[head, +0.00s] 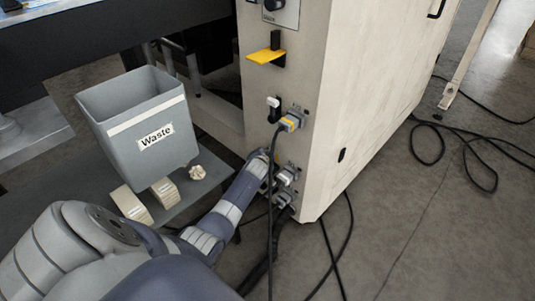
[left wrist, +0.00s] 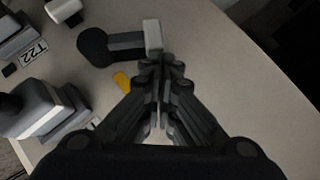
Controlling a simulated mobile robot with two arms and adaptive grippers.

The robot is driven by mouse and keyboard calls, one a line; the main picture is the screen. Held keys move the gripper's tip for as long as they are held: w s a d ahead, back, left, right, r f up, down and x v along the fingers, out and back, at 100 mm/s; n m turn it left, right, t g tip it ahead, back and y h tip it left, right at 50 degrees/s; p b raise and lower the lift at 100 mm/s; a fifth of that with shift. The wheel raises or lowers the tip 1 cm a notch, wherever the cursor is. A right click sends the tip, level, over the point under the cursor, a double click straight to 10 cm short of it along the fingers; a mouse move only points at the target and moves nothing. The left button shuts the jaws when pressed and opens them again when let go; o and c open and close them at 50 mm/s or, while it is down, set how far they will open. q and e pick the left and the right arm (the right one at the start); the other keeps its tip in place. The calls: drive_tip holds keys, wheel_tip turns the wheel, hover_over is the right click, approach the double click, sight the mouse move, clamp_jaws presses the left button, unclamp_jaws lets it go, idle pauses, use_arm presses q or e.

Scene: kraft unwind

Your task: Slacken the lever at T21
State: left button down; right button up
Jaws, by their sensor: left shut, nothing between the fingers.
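In the left wrist view my left gripper (left wrist: 163,68) is shut and empty, with its fingertips close to the pale end of a dark lever (left wrist: 122,42) on the beige panel. I cannot tell if they touch. A T22 label (left wrist: 33,54) is left of this lever, beside a grey connector (left wrist: 38,105). No label reading T21 is legible. In the head view my left arm reaches the cabinet's narrow face near the lower grey connectors (head: 287,176); its fingers are hidden there. My right gripper is not in view.
A black cable hangs past my wrist. A grey Waste bin (head: 140,120) stands left. Loose cables (head: 470,150) lie on the floor at right.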

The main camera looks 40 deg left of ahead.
use_arm(q)
drive_tip(key=shift+a+f, duration=0.1)
drive_tip(key=shift+a, duration=0.15)
drive_tip(key=shift+a+f, duration=0.1)
drive_tip(key=shift+a, duration=0.35)
idle(0.4)
